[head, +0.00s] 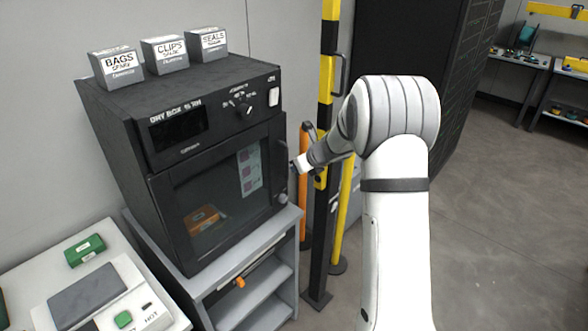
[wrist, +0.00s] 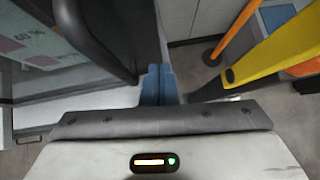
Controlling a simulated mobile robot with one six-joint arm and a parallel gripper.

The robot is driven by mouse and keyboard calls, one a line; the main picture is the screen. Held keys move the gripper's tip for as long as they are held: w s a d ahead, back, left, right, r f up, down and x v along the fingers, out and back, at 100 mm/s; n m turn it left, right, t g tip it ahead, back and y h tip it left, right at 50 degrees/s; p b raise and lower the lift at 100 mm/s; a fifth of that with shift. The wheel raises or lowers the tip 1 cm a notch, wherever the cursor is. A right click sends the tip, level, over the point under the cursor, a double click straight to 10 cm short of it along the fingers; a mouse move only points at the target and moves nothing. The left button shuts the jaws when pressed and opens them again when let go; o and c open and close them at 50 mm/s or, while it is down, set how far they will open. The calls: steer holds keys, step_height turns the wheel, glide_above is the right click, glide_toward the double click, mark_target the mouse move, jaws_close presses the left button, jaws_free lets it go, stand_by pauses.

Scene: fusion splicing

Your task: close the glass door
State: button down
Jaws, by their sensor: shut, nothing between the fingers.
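The glass door (head: 215,195) is on the front of the black dry box (head: 110,120), in the head view. It looks shut or nearly shut; I cannot tell if a small gap remains. Its dark upright handle (head: 283,165) is on its right edge and also shows large in the wrist view (wrist: 95,40). My gripper (head: 297,165) is at the right edge of the door, beside the handle. In the wrist view its blue-grey fingers (wrist: 158,82) are together and empty, just right of the handle. Whether they touch the door is unclear.
A yellow-and-black post (head: 325,100) and an orange post (head: 305,180) stand close right of the box. Grey boxes (head: 118,75) sit on top. The box rests on a grey shelf unit (head: 250,245). A white bench (head: 25,285) is at lower left. Open floor lies right.

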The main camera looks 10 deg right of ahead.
steer(key=s+d+r+m+t+h, duration=0.2)
steer(key=s+d+r+m+h, duration=0.2)
steer(key=s+r+m, duration=0.45)
steer(key=s+d+r+m+t+h, duration=0.2)
steer(key=s+d+r+m+h, duration=0.3)
steer(key=r+m, duration=0.6)
steer(key=s+a+f+m+g+y, duration=0.1)
steer(key=s+a+f+m+g, duration=0.1)
steer(key=s+m, duration=0.5)
steer(key=s+a+f+m+g+y, duration=0.1)
steer(key=s+a+f+m+g, duration=0.2)
steer(key=s+m, duration=0.5)
steer(key=s+a+f+m+g+y, duration=0.2)
steer(key=s+m, duration=0.5)
steer(key=s, duration=0.7)
step_height(320, 180, down, 2)
steer(key=shift+s+a+f+m+g+b, duration=0.15)
steer(key=shift+a+m+g+b, duration=0.35)
steer(key=shift+a, duration=0.5)
steer(key=c, duration=2.2)
jaws_free()
